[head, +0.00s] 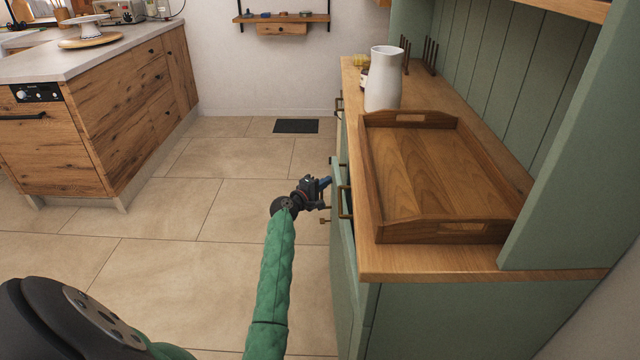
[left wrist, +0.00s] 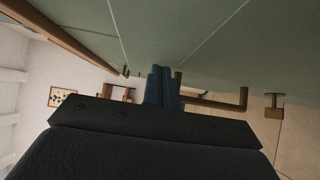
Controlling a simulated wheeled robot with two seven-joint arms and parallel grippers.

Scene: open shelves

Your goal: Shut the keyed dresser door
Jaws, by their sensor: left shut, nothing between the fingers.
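The green dresser (head: 430,310) stands at the right, under a wooden top. A green front panel (head: 337,180) at its near side seems to stand slightly out from the body; the gap is hard to judge. A brass bar handle (head: 346,202) is on the dresser front and also shows in the left wrist view (left wrist: 215,104). A small brown key-like piece (head: 325,220) sticks out below my gripper; it also shows in the wrist view (left wrist: 274,106). My left gripper (head: 325,182) is shut and empty, its blue fingers (left wrist: 162,87) close to the front. Contact cannot be told. My right gripper is out of view.
A wooden tray (head: 440,232) and a white pitcher (head: 384,80) stand on the dresser top. A wooden kitchen island (head: 130,90) is at the left. The tiled floor between is clear apart from a dark floor grate (head: 296,126). A wall shelf (head: 283,18) is at the back.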

